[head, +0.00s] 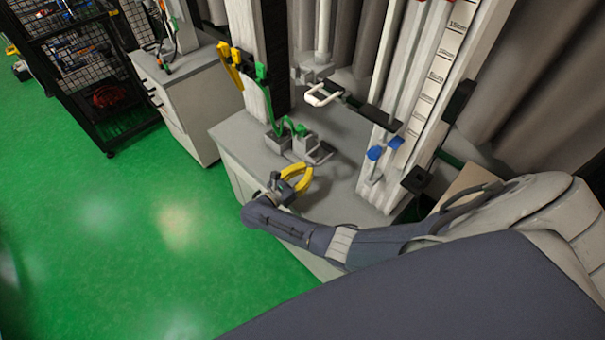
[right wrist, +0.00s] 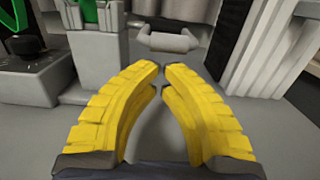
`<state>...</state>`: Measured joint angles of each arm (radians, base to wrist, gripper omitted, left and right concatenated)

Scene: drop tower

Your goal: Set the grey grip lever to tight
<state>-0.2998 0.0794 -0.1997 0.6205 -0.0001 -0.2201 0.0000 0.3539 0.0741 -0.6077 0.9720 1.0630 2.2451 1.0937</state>
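A grey bar handle (right wrist: 168,40), which looks like the grip lever, lies low above the grey bench top in the right wrist view, just beyond my fingertips. In the head view it appears as a small grey loop (head: 321,154) beside the grey blocks with green levers. My right gripper (head: 297,178) has yellow fingers and is over the bench's front part. In the right wrist view its fingertips (right wrist: 160,70) nearly meet, with nothing between them, and are apart from the handle. Any tight marking is not readable. My left gripper is not in view.
Grey blocks with green levers (head: 304,143) stand left of the handle. A white loop handle (head: 322,95) sticks out behind. Green floor (head: 120,230) is clear at left.

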